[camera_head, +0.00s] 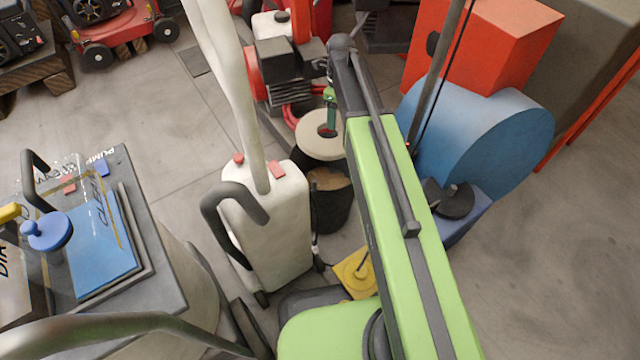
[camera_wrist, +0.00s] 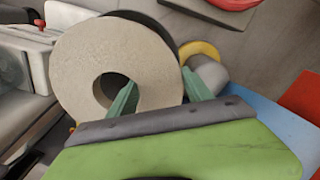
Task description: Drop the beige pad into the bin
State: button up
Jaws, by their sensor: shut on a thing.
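The beige pad (camera_head: 318,142) is a thick round disc with a hole in its middle. My gripper (camera_head: 331,112) is shut on the pad's ring. In the wrist view, one finger of my gripper (camera_wrist: 160,84) is at the hole and the other at the outer edge of the pad (camera_wrist: 85,60). The dark bin (camera_head: 332,212) stands on the floor just below the pad in the head view, with something brown inside. The pad hides part of its rim. I cannot tell the height of the pad above it.
A white upright machine (camera_head: 270,225) with a grey handle stands close left of the bin. A red machine (camera_head: 285,75) is behind it. A blue drum-shaped machine (camera_head: 490,140) is to the right. A yellow plate (camera_head: 355,275) lies in front. Open floor (camera_head: 165,110) shows at the left back.

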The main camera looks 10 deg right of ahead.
jog(key=f+b, duration=0.1)
jog(key=f, duration=0.1)
jog(key=f+b, duration=0.4)
jog(key=shift+d, duration=0.35)
jog(key=shift+r, duration=0.1)
jog(key=o, duration=1.5)
jog(key=shift+c, duration=0.2)
notch_tip(320, 180, up, 18)
jog(key=p, duration=1.7)
jog(key=shift+f, duration=0.25)
jog(key=shift+f, duration=0.1)
